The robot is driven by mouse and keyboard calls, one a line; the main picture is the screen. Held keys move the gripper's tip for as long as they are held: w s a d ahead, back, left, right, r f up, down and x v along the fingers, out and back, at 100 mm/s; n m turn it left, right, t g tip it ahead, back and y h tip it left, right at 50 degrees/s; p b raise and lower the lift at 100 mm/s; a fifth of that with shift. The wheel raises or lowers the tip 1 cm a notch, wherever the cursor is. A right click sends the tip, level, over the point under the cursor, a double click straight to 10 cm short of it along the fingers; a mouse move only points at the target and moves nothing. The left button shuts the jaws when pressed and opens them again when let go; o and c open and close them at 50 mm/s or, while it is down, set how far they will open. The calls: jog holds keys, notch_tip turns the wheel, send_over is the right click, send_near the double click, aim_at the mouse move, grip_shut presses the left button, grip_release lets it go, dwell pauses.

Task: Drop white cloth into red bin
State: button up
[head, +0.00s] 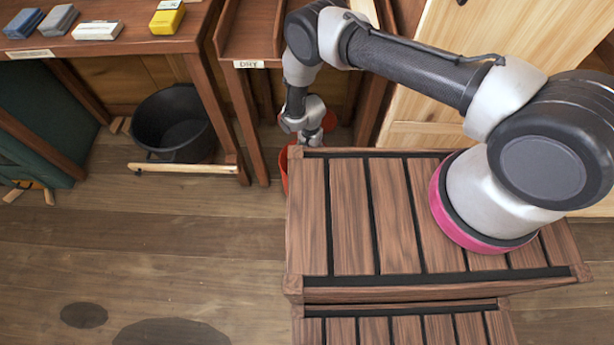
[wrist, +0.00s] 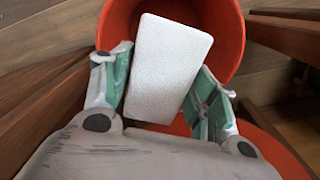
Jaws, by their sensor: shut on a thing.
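The white cloth (wrist: 168,65) is a folded, textured rectangle in the wrist view. My gripper (wrist: 163,80) is shut on it, with a green-padded finger at each side. The cloth is in front of the open mouth of the red bin (wrist: 232,30); its height relative to the rim is unclear. The cloth is hidden there.
A second red rounded object (wrist: 272,148) shows at the wrist view's lower right. A black bucket (head: 172,120) stands under the left bench (head: 120,30), which holds grey, white and yellow blocks. A wooden stand labelled DRY (head: 248,64) is close by. Floor at left is clear.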

jog(key=shift+f, duration=0.7)
jog(key=o, duration=1.1)
jog(key=shift+c, duration=0.2)
notch_tip(320, 180, up, 12)
jog(key=shift+s, duration=0.1)
